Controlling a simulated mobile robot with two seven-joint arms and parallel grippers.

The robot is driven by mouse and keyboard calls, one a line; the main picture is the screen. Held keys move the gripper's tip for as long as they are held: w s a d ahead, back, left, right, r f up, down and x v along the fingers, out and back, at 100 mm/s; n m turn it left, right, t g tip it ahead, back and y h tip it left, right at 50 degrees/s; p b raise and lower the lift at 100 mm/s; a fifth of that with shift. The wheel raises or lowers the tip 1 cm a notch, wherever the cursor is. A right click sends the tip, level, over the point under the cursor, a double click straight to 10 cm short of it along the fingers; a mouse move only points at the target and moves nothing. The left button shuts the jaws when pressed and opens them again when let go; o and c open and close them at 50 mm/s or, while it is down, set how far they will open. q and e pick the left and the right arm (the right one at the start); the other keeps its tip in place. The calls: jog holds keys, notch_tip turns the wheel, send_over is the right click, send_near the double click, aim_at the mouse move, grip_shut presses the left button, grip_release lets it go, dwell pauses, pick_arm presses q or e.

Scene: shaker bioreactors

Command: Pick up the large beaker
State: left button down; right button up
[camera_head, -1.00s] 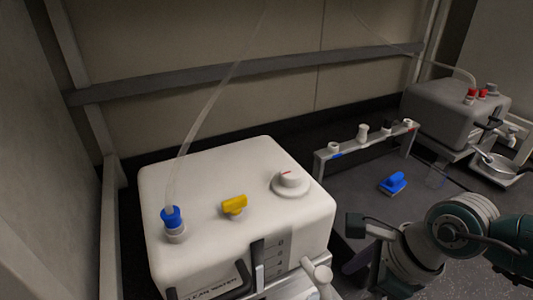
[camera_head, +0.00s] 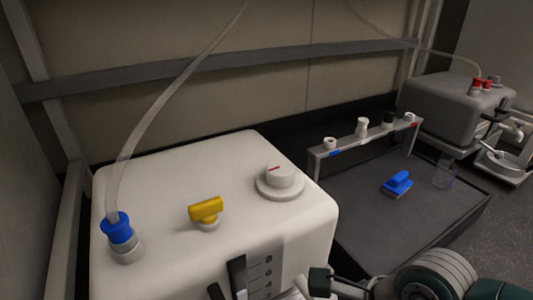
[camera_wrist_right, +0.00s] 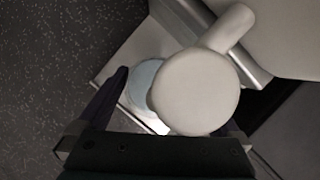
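My right gripper (camera_wrist_right: 178,104) is open in the right wrist view, its dark fingers apart on either side of a white round tap knob. Below the knob, partly hidden by it, is a pale blue round thing (camera_wrist_right: 143,82) with a clear rim; it may be the large beaker with liquid in it, but I cannot tell for sure. In the head view my right arm is at the bottom right, in front of the white tank (camera_head: 235,225). A small clear vessel (camera_head: 445,177) stands on the dark bench at the right. My left gripper is not in view.
The white tank carries a blue-capped hose fitting (camera_head: 117,230), a yellow handle (camera_head: 206,210) and a white knob (camera_head: 279,177). A rack (camera_head: 350,146), a blue object (camera_head: 397,185) and a grey tank (camera_head: 455,105) lie to the right. The dark bench (camera_head: 375,235) has free room.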

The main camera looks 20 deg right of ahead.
jog(key=shift+s+a+f, duration=0.1)
jog(key=shift+s+a, duration=0.05)
jog(key=shift+s, duration=0.2)
jog(key=shift+c, duration=2.2)
jog(key=shift+w+d, duration=0.15)
jog(key=shift+d, duration=0.05)
jog(key=c, duration=0.5)
jog(key=shift+a, duration=0.1)
jog(key=c, duration=0.4)
grip_shut()
